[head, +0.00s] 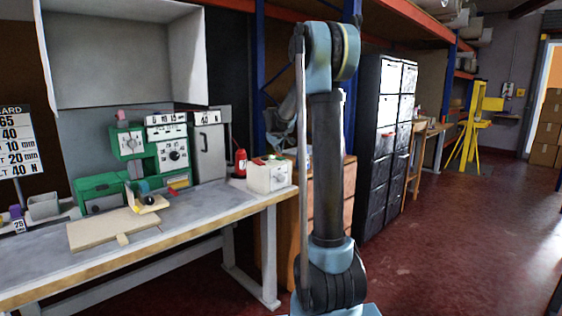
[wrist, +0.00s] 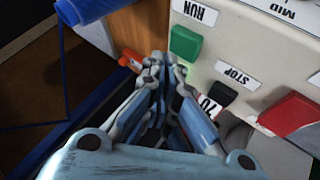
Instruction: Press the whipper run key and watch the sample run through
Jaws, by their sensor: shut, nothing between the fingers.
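A cream control box (wrist: 240,40) fills the upper right of the wrist view. It carries a green key (wrist: 186,43) with a RUN label beside it, a small black key (wrist: 222,93) and a red key (wrist: 291,114). A STOP label lies between the green and red keys. My gripper (wrist: 157,62) is shut and empty, its fingertips just left of and below the green key in the picture; I cannot tell whether they touch the box. In the head view a pale box (head: 268,177) stands at the bench's right end. My gripper is not clear there.
A green machine (head: 135,165) with dials stands on the grey bench (head: 190,215), with a flat board (head: 105,229) before it. A red bottle (head: 240,162) stands behind the pale box. Dark drawers (head: 385,130) are right of my arm.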

